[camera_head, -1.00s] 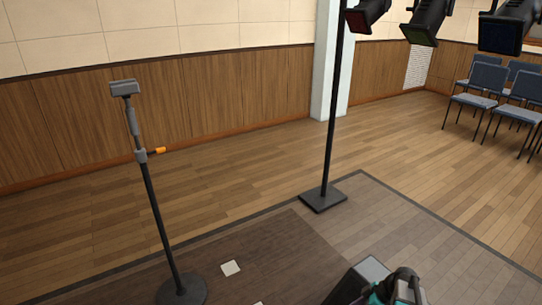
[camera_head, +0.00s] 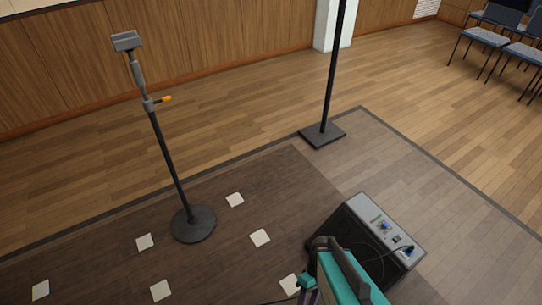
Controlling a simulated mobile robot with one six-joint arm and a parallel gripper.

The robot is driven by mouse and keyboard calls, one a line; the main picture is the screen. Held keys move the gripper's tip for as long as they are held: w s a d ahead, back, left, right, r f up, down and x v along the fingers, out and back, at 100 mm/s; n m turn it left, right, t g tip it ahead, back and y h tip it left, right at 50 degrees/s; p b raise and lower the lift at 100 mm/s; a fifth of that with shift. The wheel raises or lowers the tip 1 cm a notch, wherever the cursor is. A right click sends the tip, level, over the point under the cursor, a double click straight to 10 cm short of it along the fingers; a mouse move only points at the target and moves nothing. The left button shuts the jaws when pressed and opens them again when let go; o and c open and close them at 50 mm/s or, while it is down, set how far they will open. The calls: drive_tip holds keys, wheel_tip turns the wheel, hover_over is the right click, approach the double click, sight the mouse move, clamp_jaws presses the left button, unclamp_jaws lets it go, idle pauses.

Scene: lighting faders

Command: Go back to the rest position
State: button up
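Part of my own arm, teal and dark grey, shows at the bottom edge of the head view, in front of a dark amplifier-like box (camera_head: 398,226). A small teal and purple part of it is cut off by the frame's lower edge. My gripper's fingers do not show, so I cannot see whether they are open or hold anything.
A stand with a round base (camera_head: 193,224) and an orange knob is at the left. A black pole on a square base (camera_head: 322,134) stands behind. Several pale square markers (camera_head: 260,238) lie on the dark floor area. Chairs (camera_head: 485,38) are far right; open floor lies between.

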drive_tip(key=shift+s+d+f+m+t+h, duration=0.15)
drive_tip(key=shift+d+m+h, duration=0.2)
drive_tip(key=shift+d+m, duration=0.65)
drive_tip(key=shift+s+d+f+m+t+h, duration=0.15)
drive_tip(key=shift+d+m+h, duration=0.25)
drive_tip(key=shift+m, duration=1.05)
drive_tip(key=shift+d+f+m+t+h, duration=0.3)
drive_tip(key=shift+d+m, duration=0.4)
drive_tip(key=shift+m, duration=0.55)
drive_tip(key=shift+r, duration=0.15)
